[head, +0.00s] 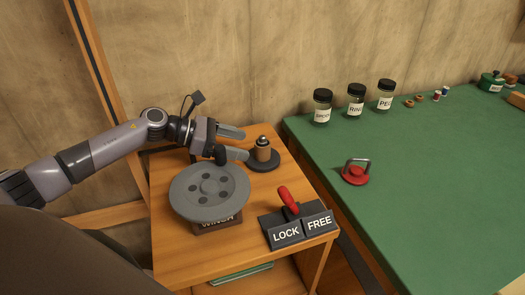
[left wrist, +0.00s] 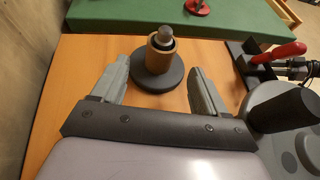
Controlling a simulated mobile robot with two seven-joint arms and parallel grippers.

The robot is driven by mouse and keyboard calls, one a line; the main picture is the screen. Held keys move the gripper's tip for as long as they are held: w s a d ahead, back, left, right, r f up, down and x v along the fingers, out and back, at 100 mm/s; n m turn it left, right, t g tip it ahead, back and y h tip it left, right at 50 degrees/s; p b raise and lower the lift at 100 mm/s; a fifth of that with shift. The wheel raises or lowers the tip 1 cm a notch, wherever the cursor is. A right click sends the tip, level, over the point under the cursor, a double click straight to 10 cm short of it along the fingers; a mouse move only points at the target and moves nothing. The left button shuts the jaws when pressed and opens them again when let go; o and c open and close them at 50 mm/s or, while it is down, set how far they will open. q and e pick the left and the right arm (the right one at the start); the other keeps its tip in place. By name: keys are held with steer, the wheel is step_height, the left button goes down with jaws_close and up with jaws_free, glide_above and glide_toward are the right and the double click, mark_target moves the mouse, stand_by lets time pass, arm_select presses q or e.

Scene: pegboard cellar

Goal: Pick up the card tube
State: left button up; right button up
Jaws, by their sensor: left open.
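The card tube (head: 262,154) is a short brown cylinder standing upright on a dark round base, with a dark collar and a grey rounded peg top showing above it. In the left wrist view the card tube (left wrist: 158,60) stands just ahead of the fingertips, roughly centred between them. My left gripper (head: 243,144) is open and empty, just left of the tube with its fingers pointing towards it. The gripper also shows in the left wrist view (left wrist: 160,70), with a finger on each side and a gap in front of the base. My right gripper is not in view.
A grey winch wheel (head: 209,190) stands close in front of the gripper. A LOCK/FREE switch with a red lever (head: 289,200) sits at the wooden stand's front. The green table (head: 420,180) on the right holds labelled jars (head: 355,101) and a red-based shackle (head: 356,174).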

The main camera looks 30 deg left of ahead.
mark_target(256, 148)
arm_select(q)
steer(key=x, duration=0.5)
steer(key=shift+w+d+p, duration=0.1)
steer(key=shift+d+p, duration=0.05)
steer(key=shift+p, duration=0.15)
steer(key=shift+c, duration=0.4)
steer(key=c, duration=1)
steer(key=shift+c, duration=0.2)
